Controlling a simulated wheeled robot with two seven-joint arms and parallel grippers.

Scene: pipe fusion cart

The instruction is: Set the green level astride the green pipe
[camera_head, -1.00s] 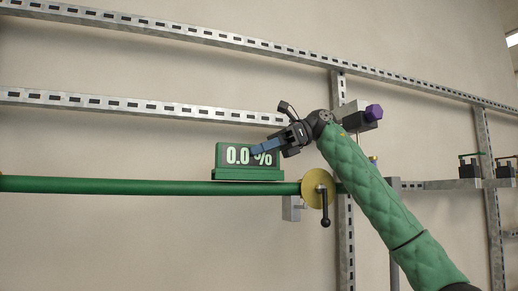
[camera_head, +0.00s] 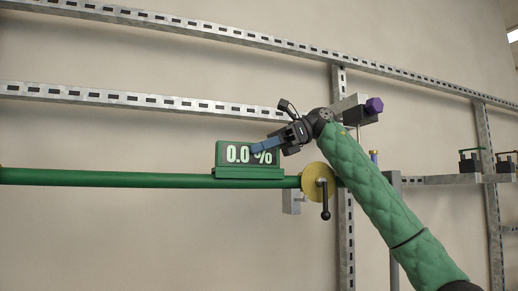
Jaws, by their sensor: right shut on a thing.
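The green level (camera_head: 228,172) shows a display reading 0.0 % and sits upright on the green pipe (camera_head: 110,179), near the pipe's right end. Its base touches the top of the pipe as far as I can see; its far side is hidden. My right gripper (camera_head: 266,147) comes in from the right and is shut on the level at its upper right, with its fingers covering part of the display. My left gripper is not in view.
A yellow disc with a black crank handle (camera_head: 325,200) stands at the pipe's right end, close to the level. Slotted metal rails (camera_head: 120,98) run along the wall behind. A purple knob (camera_head: 374,105) is near my right wrist. The pipe's left stretch is clear.

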